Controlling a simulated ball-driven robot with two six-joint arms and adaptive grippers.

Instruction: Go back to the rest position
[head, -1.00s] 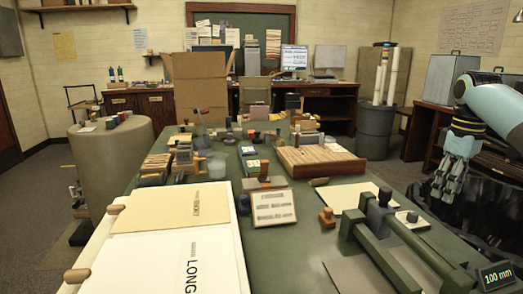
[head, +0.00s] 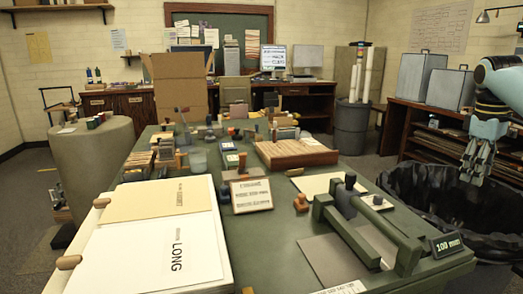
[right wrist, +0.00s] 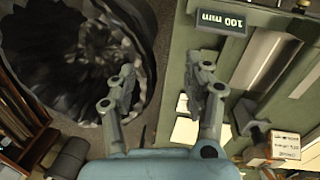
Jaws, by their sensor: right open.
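My right gripper (head: 474,178) hangs at the right edge of the head view, fingers down, above the black-lined bin (head: 418,184) and right of the green bench (head: 225,262). In the right wrist view the gripper (right wrist: 162,82) is open, its two fingers well apart with nothing between them. The bin (right wrist: 135,22) lies to the left of the fingers there, and the bench edge with its "100 mm" sign (right wrist: 221,22) lies to the right. My left gripper is in neither view.
On the bench, a green press-like frame (head: 350,232) stands nearest the gripper, by the "100 mm" sign (head: 447,245). White boards marked "LONG" (head: 175,248) lie at front left. A low wooden rack (head: 297,153) sits mid-bench. Grey cases (head: 452,88) stand on a side shelf.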

